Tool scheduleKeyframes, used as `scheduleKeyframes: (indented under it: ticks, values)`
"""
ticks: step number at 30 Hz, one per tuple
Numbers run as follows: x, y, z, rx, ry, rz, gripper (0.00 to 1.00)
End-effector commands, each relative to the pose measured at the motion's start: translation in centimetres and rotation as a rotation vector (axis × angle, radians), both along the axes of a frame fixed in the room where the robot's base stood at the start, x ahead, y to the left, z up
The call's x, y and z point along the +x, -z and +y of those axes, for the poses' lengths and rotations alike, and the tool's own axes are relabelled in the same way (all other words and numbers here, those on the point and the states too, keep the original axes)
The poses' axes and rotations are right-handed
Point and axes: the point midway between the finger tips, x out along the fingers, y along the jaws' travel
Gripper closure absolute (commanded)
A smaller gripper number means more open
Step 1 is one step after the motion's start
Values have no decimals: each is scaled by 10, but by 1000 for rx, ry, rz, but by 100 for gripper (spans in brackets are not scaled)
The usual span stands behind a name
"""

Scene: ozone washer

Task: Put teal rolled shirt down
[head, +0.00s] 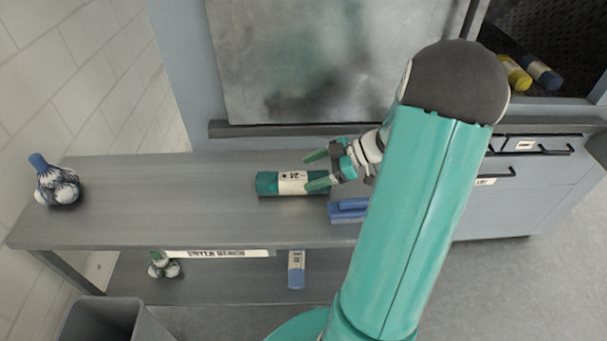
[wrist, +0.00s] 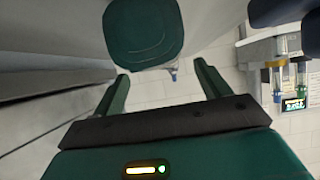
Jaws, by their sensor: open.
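The teal rolled shirt (head: 268,183) with a white label band lies on its side on the grey bench top (head: 200,215) in the head view. My gripper (head: 312,171) is at the roll's right end, with its fingers apart and pointing left. In the wrist view the round teal end of the roll (wrist: 145,32) shows just beyond the tips of my open gripper (wrist: 160,82), between the two fingers and not clasped. The head view does not show clearly whether a finger touches the roll.
A blue folded item (head: 347,209) lies just right of the roll. A netted bag (head: 56,184) stands at the bench's left end, with clear bench between. A blue roll (head: 296,270) and a small bag (head: 163,266) are on the lower shelf. A grey bin (head: 105,318) stands below left.

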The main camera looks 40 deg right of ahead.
Motion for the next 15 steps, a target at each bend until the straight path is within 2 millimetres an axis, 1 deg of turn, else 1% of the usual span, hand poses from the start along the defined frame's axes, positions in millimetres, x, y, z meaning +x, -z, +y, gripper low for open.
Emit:
scheduleKeyframes:
  ticks: [1, 6, 10, 15]
  values:
    - [-6, -6, -9, -5, 3, -1, 24]
    - [-26, -24, -35, -4, 2, -1, 24]
    - [-38, -34, -49, -3, 1, -1, 24]
    - [-45, -40, -58, -2, -1, -1, 24]
